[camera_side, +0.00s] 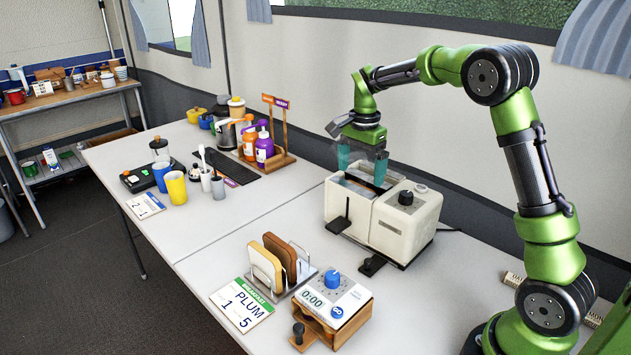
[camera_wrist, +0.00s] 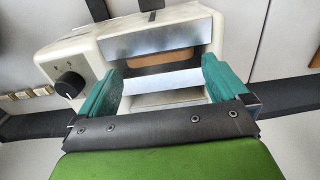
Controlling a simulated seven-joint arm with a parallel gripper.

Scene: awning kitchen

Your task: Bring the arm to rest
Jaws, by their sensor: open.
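My gripper (camera_side: 362,158) has teal fingers and hangs just above the cream toaster (camera_side: 400,222) in the side view. In the wrist view my gripper (camera_wrist: 162,88) is open, its fingers apart over the slots of the toaster (camera_wrist: 118,42), with nothing between the fingertips. A brown slice of bread (camera_wrist: 165,62) lies in one slot. In the side view I cannot tell whether the fingertips touch the toaster. My green arm reaches in from the right.
A wall runs behind. Bare tabletop (camera_side: 235,228) lies left of the toaster.

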